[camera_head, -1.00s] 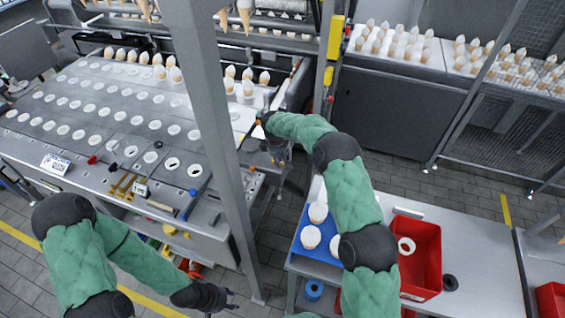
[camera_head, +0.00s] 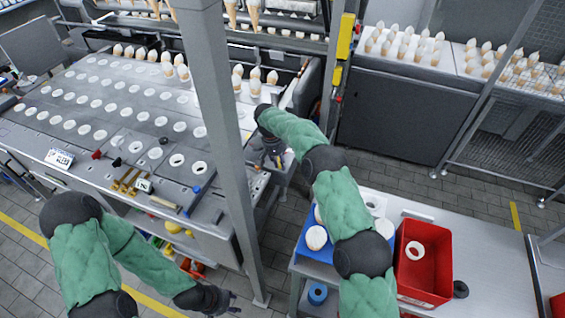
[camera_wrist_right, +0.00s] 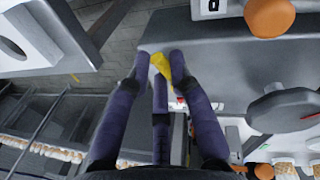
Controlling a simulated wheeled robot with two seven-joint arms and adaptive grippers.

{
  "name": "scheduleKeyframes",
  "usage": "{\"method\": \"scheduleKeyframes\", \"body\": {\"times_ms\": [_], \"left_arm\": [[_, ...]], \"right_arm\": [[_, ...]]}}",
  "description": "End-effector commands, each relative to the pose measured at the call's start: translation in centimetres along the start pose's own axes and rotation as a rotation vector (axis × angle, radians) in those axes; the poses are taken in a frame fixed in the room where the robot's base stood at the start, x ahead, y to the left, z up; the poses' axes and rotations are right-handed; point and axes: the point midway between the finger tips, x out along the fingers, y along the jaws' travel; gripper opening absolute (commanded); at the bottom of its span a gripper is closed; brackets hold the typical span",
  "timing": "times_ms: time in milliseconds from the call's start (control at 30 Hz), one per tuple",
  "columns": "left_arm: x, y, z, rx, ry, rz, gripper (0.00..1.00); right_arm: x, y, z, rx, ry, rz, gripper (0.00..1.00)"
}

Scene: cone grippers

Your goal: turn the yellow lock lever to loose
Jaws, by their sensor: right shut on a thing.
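The yellow lock lever (camera_wrist_right: 160,66) shows in the right wrist view between the fingertips of my right gripper (camera_wrist_right: 162,70). The gripper is shut on it; the dark purple fingers hide part of the lever. In the head view my right gripper (camera_head: 270,155) is at the right end of the grey machine, just right of the grey post, and the lever cannot be made out there. My left gripper (camera_head: 228,301) is low in front of the machine, empty, with its fingers apart.
The grey post (camera_head: 222,150) stands close left of my right gripper. In the right wrist view an orange knob (camera_wrist_right: 269,17) and a grey round handle (camera_wrist_right: 285,110) are nearby. A red bin (camera_head: 425,265) and a blue tray (camera_head: 310,240) are on the right-hand table.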

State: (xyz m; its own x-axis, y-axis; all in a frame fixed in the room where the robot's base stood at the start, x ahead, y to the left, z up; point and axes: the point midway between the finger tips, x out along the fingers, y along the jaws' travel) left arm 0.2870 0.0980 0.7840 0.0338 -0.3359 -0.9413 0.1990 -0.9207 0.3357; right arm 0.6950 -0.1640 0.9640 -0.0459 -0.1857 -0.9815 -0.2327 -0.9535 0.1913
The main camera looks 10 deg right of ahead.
Motion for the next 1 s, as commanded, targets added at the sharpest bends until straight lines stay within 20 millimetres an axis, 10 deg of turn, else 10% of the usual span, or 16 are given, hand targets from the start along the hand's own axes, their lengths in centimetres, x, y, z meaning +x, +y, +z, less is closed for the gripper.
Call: {"method": "scheduleKeyframes", "body": {"times_ms": [933,1000], "left_arm": [[-0.05,0.02,0.0,0.0,0.0,0.0,0.4],[-0.05,0.02,0.01,0.0,0.0,0.0,0.4]], "right_arm": [[-0.11,-0.82,-0.06,0.187,-0.036,-0.002,0.0],[-0.11,-0.82,-0.06,0.187,-0.036,-0.002,0.41]]}}
